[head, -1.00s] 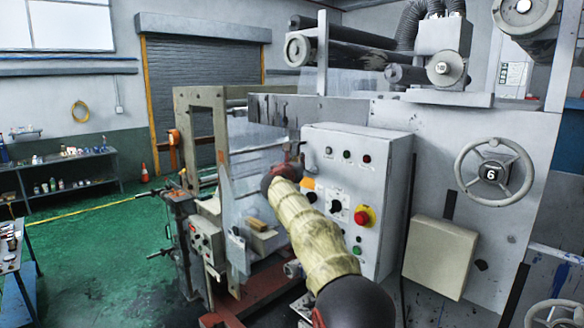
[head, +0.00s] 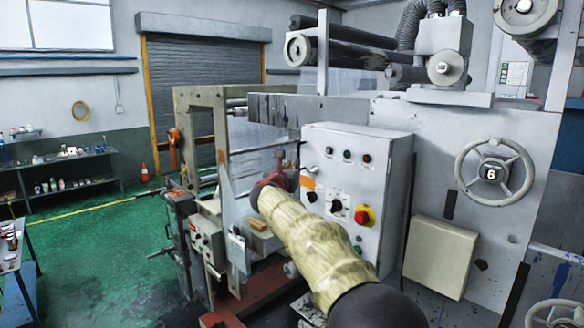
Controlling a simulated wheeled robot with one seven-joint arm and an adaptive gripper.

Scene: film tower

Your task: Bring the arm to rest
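My arm, in a pale yellow sleeve, reaches from the lower right into the middle of the head view. My gripper (head: 284,158) is at its far end, dark and reddish, just left of the grey control box (head: 390,150). The sleeve and wrist hide part of it, and its fingers are too small to tell open or shut. I see nothing clearly held. The control box carries several buttons and knobs and a red emergency stop (head: 363,215) on yellow, close to the right of my sleeve. I cannot tell whether the arm touches the box.
The film machine's frame (head: 222,120) and rollers stand behind and left of my arm. A handwheel (head: 494,173) and a beige box (head: 440,258) are on the right panel. The green floor (head: 95,240) is mostly clear.

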